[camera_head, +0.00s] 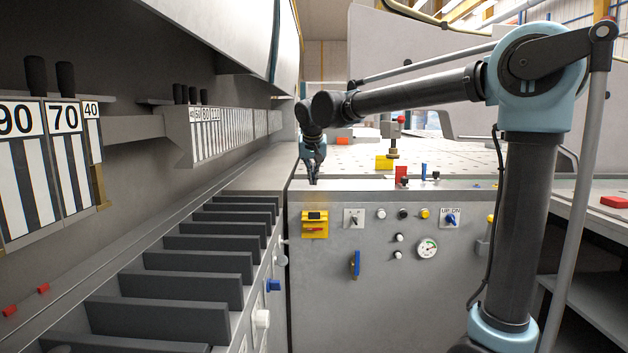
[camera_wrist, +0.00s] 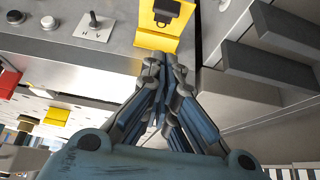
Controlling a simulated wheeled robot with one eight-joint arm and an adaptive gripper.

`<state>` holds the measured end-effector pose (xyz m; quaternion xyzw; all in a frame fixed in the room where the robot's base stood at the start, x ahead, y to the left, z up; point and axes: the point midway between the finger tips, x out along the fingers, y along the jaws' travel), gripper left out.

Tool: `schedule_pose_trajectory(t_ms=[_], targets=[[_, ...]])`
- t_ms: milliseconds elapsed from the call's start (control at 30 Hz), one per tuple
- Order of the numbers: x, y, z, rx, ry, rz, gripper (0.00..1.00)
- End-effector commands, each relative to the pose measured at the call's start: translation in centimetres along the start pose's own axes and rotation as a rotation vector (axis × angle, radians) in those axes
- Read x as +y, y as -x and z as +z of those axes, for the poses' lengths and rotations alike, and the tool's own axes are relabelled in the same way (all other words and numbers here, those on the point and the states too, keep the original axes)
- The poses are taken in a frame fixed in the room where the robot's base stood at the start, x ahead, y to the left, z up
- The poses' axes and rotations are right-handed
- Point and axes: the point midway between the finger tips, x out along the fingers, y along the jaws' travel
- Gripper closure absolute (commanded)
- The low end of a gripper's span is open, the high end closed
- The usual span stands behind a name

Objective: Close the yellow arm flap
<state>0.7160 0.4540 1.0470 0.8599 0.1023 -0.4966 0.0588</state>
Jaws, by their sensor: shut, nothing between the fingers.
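A yellow piece (camera_head: 315,230), which I take to be the yellow arm flap, is on the upper left of the grey front panel. It has a black part at its top and a red mark below. In the wrist view the yellow piece (camera_wrist: 165,30) is at the top centre, with a black fitting on it and a bent edge towards my fingers. My gripper (camera_head: 313,182) is shut and empty, pointing down just above the panel's top edge. In the wrist view my gripper's fingertips (camera_wrist: 163,64) overlap the yellow edge; I cannot tell whether they touch. The flap's angle is unclear.
A switch (camera_head: 354,218), several knobs and a gauge (camera_head: 427,248) sit right of the yellow piece. Dark slats (camera_head: 190,262) stand at the left. On the perforated table behind are a yellow block (camera_head: 383,162) and a red piece (camera_head: 401,172). The lower panel front is mostly clear.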

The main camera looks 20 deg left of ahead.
Motion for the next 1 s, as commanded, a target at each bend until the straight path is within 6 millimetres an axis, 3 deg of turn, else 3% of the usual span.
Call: schedule_pose_trajectory(t_ms=[400, 700, 1000], targets=[[0.1, -7.4, 0.0, -0.001, -0.002, 0.001, 1.00], [0.1, -9.5, 2.5, -0.001, 0.000, 0.000, 1.00], [0.1, -9.8, 2.9, -0.001, -0.001, 0.001, 1.00]])
